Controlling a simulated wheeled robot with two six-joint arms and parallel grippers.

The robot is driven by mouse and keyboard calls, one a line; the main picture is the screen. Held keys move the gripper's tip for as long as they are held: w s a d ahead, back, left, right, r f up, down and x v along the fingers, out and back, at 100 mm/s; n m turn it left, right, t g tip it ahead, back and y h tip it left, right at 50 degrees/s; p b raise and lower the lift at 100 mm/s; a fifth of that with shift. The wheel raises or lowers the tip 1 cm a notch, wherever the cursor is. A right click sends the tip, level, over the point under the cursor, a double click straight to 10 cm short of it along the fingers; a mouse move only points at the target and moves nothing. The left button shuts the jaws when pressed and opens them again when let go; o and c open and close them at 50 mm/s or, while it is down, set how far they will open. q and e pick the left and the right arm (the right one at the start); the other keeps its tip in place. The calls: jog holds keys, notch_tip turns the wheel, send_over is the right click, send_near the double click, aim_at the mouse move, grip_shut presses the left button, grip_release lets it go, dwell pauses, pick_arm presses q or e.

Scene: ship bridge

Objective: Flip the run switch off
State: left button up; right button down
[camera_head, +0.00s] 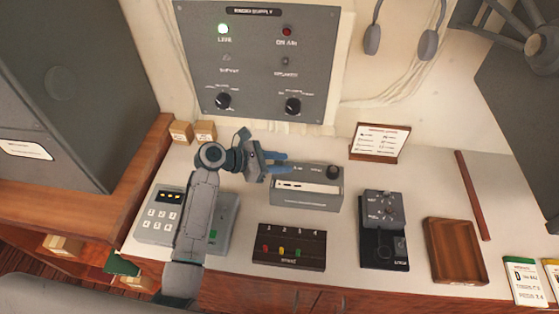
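No switch with a readable "run" label shows; the small lettering is blurred. A grey box (305,198) with a pale slot front and a dark knob (333,172) stands on the counter. My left gripper (283,163) has its blue fingertips over the left part of that box's top. The fingers and wrist hide that part, so I cannot tell whether they touch it or what lies under them. The two fingers show close together, and their gap is unclear. My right gripper is not in view.
A wall panel (255,65) with two lamps and knobs is behind. On the counter are a keypad unit (160,215), a dark numbered block (290,248), a dark control unit (383,240), a brown tray (455,252) and a card stand (380,142).

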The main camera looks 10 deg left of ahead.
pick_arm(q)
grip_shut()
jog(key=shift+s+m, duration=0.2)
jog(key=shift+m, duration=0.1)
jog(key=shift+s+f+m+t+h, duration=0.15)
jog(key=shift+m+t+h, duration=0.15)
jog(key=shift+t, duration=0.3)
jog(key=shift+s+f+m+t+b, duration=0.2)
jog(key=shift+m+t+b, duration=0.3)
jog(key=shift+m+b, duration=0.25)
jog(key=shift+s+r+m+t+h+b, duration=0.15)
jog(key=shift+m+t+h+b, duration=0.15)
jog(key=shift+m+h+b, duration=0.15)
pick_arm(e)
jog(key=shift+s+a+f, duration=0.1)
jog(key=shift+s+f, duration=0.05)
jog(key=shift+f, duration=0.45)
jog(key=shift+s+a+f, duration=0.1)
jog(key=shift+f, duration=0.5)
